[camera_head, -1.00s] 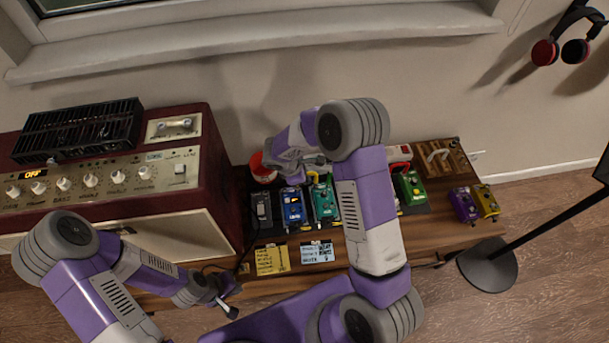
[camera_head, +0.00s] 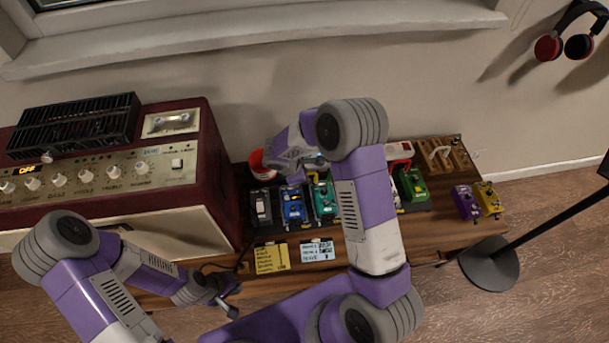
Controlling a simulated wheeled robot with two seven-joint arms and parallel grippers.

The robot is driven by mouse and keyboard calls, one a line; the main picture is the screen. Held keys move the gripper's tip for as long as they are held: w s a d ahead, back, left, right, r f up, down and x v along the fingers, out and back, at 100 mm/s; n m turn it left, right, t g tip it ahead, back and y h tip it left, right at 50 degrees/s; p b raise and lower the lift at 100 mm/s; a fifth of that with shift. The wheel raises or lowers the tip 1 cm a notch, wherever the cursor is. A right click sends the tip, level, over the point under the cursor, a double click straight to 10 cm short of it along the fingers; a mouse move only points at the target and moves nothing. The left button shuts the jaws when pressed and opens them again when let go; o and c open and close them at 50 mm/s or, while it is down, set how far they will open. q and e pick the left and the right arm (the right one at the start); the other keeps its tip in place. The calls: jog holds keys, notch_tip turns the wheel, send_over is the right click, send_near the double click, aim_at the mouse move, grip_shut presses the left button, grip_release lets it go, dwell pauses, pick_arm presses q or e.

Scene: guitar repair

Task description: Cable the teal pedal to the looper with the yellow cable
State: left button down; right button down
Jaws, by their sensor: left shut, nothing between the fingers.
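The teal pedal (camera_head: 325,203) stands in the row on the bench, just right of a blue pedal (camera_head: 293,211). My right gripper (camera_head: 314,162) hangs over the back of the teal pedal, pointing down. My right forearm hides its fingertips in part, so I cannot tell its opening or whether it holds anything. My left gripper (camera_head: 230,308) is shut and empty, in front of the bench's front edge, well apart from the pedals. I cannot pick out the yellow cable or tell which pedal is the looper; my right arm covers part of the row.
A dark red amplifier (camera_head: 224,190) stands at the left. A grey pedal (camera_head: 262,207), a green pedal (camera_head: 412,187), and purple (camera_head: 467,202) and yellow (camera_head: 488,198) pedals share the bench. A yellow note (camera_head: 271,258) and a pale note (camera_head: 318,251) show at the front.

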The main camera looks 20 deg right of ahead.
jog(key=c, duration=0.6)
grip_release()
jog(key=shift+r, duration=0.1)
jog(key=shift+r+p, duration=3.1)
jog(key=shift+r, duration=0.85)
